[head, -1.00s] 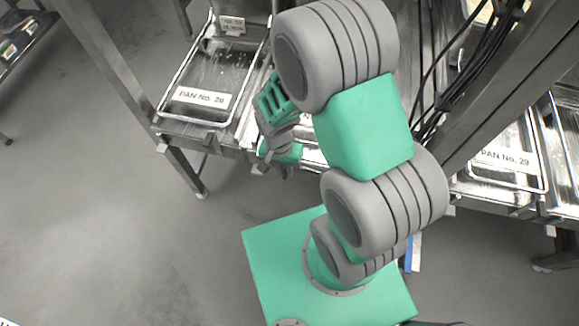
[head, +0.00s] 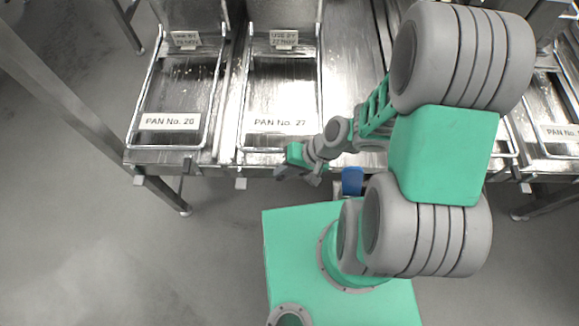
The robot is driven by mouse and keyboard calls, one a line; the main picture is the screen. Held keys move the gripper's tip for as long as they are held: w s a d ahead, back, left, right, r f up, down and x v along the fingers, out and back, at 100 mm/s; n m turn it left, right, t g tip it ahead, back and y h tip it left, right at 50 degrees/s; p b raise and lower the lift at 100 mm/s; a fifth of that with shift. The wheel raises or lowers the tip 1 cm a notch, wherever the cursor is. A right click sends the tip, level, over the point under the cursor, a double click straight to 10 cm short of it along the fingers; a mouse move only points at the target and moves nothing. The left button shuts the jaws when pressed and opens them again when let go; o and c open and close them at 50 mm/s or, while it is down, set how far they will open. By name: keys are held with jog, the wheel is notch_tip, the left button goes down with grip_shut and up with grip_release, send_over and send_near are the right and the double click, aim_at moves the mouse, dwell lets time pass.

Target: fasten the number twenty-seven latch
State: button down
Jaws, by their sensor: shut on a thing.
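Pan No. 27 (head: 250,105) is a shiny metal pan with a wire rim, in the middle of the head view, marked by a white label (head: 280,122). A small pale block (head: 240,184), possibly its latch, sits under the front edge at its left corner. I cannot tell whether it is fastened. My gripper (head: 297,177) is at the front edge below the pan's right half, to the right of that block and apart from it. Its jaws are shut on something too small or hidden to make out.
Another labelled pan (head: 545,105) is at the right. My arm covers the counter between. A blue object (head: 352,180) shows beside my gripper. Open floor lies at the left front.

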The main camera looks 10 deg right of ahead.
jog(key=shift+d+r, duration=0.1)
dwell(0.4)
jog(key=c, duration=1.4)
grip_release()
jog(key=shift+o, duration=0.2)
jog(key=p+v, duration=0.1)
jog(key=v, duration=0.6)
jog(key=shift+d+r, duration=0.3)
